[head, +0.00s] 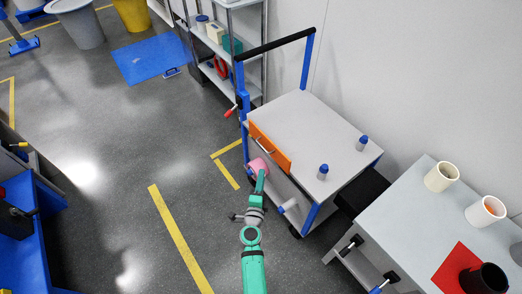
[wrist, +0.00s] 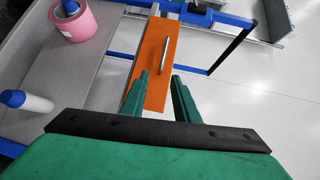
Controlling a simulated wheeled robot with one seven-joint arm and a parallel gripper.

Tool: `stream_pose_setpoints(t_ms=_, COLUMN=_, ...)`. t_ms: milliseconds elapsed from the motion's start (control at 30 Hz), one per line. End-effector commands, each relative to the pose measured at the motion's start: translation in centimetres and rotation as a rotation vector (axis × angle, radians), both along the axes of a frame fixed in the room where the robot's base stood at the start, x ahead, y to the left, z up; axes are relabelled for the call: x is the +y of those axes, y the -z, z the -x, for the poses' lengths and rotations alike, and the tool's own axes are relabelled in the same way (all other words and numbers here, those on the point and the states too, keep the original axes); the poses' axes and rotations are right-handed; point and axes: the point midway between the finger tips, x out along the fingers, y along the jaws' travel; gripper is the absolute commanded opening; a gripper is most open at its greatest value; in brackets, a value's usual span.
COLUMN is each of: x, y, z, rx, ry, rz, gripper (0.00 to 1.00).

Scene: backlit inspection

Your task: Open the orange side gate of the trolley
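The trolley (head: 325,125) has a grey top, blue posts and a black push handle. Its orange side gate (head: 270,148) lies along the trolley's left side, just at the top's edge; it also shows in the wrist view (wrist: 153,82). A slim metal handle (wrist: 164,57) is on the gate's face. My gripper (head: 262,180) is beside the trolley's left side, near the gate's lower end. In the wrist view the green fingers (wrist: 158,78) are apart and empty, with the handle just beyond their tips. Whether the fingers touch the gate is unclear.
A pink roll (wrist: 75,22) and a white bottle with a blue cap (wrist: 28,101) are on the trolley's lower shelf. Two small bottles (head: 323,172) stand on top. A side table (head: 430,215) with cups is at right. Open floor (head: 130,170) lies left.

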Motion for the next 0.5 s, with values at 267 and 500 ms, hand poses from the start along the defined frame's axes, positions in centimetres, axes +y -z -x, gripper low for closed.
stream_pose_setpoints(t_ms=267, x=1.4, y=-0.5, z=-5.2, rx=-0.004, ry=0.015, rz=-0.160, gripper=0.28)
stream_pose_setpoints(t_ms=500, x=1.1, y=-0.4, z=-7.5, rx=-0.005, ry=0.016, rz=-0.167, gripper=0.28)
